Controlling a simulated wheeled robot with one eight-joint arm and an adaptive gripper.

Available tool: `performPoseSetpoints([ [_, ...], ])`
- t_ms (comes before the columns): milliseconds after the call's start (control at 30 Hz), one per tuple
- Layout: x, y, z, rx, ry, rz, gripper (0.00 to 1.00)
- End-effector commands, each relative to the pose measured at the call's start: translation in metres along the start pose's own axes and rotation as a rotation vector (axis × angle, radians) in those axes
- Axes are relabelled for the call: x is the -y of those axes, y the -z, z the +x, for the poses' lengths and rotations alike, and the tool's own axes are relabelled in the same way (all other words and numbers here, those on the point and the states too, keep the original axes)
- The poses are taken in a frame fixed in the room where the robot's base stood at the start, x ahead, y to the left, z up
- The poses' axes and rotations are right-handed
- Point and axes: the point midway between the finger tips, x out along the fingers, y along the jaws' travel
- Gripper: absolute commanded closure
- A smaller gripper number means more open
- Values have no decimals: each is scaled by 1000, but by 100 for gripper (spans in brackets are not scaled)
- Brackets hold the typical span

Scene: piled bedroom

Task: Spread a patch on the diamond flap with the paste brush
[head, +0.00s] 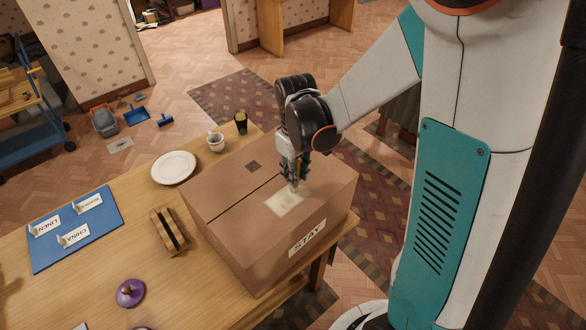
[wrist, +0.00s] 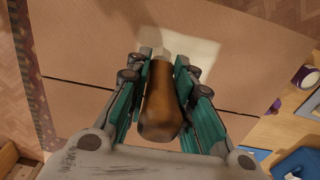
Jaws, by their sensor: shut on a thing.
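A closed brown cardboard box (head: 232,232) stands on the table, with a white STAY label on its side. My gripper (head: 294,170) is shut on the brown handle of the paste brush (wrist: 162,105), which points down. The bristles are at the patch's far edge; I cannot tell whether they touch. The diamond mark is not visible in the wrist view.
The wooden table (head: 105,250) holds a white plate (head: 173,167), a cup (head: 216,141), a dark glass (head: 241,123), a wooden block with a dark strip (head: 169,231), a purple lidded thing (head: 130,292) and a blue board (head: 75,228) with name cards. The air above the box is otherwise clear.

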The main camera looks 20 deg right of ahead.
Motion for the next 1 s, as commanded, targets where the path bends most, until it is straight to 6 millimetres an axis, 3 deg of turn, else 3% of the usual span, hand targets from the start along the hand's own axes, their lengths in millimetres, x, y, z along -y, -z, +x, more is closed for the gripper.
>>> performPoseSetpoints([
  [1000,0,0,17,0,0,0,100],
])
